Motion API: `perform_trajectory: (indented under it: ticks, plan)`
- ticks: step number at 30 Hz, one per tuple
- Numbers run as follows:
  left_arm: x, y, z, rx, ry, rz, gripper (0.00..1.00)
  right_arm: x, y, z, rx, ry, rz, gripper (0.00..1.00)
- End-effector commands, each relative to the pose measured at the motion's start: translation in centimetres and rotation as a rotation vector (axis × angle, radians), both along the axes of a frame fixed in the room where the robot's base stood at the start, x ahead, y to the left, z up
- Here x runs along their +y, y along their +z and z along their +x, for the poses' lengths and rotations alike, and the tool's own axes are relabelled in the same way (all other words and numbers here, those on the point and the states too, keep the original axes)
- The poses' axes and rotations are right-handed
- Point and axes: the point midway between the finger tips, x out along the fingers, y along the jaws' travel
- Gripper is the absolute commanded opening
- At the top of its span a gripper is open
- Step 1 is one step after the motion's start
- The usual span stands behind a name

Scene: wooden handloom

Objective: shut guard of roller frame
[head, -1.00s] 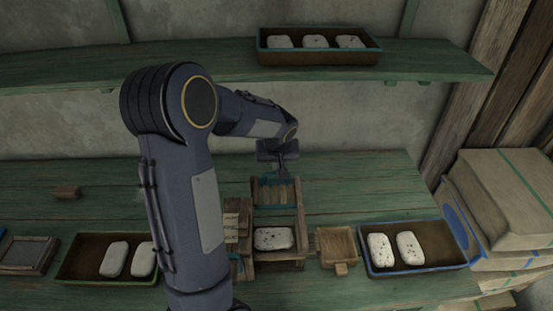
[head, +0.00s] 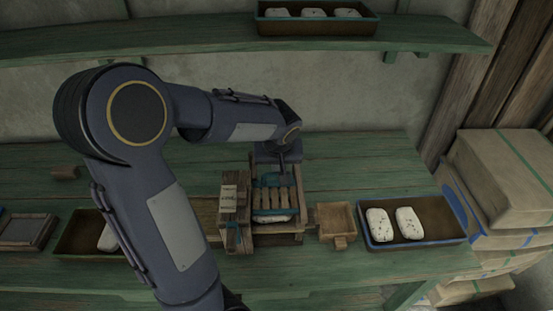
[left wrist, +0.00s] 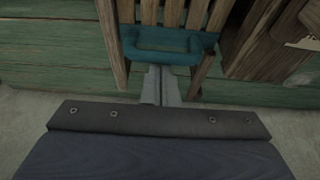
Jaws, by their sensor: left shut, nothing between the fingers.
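The roller frame (head: 298,228) is a small wooden frame on the green bench. Its guard (head: 275,202) is a row of wooden slats with a teal handle (head: 270,181) along its far edge. The slats lie over most of a white speckled block, whose front edge (head: 272,218) shows below them. I cannot tell whether the guard is fully down. My left gripper (head: 283,174) is shut and empty, at the handle. In the left wrist view the closed fingers (left wrist: 160,72) are right by the handle (left wrist: 168,47); contact is unclear. My right gripper is not in view.
A small wooden box (head: 337,221) and a blue-rimmed tray (head: 433,242) with two white blocks stand to the right. A wooden piece with pale labels (head: 229,192) adjoins the frame's left side. A shelf (head: 220,37) runs above. The bench at back right is clear.

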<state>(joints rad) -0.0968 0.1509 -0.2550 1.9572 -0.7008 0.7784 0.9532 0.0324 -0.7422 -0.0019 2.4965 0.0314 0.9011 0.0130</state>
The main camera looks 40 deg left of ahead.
Motion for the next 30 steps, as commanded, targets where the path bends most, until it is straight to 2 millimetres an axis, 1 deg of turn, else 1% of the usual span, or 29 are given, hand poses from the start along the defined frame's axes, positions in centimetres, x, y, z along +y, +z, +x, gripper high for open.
perform_trajectory:
  ticks: [1,3,6,16,18,20,27,30]
  plan:
    - [-0.7,-0.3,-0.6,-0.003,-0.004,-0.001,0.00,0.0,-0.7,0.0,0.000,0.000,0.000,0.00]
    - [-1.1,-0.2,-1.3,-0.002,-0.003,0.000,0.00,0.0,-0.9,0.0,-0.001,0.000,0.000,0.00]
    - [-1.5,-0.1,-1.8,-0.002,-0.001,0.001,0.00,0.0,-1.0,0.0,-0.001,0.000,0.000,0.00]
    - [-1.5,-0.1,-2.0,0.004,0.000,0.000,0.00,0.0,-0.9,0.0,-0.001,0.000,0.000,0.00]
    - [-1.6,0.2,-2.0,0.004,0.000,0.000,0.00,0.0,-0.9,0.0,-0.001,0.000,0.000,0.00]
    - [-1.7,0.7,-2.1,0.002,-0.001,0.000,0.00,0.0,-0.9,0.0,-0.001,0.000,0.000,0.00]
    - [-2.5,4.6,-3.0,-0.006,-0.001,0.000,0.00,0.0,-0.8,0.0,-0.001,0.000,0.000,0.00]
    - [-2.8,6.0,-3.4,-0.006,-0.001,0.001,0.00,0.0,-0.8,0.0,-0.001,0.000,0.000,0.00]
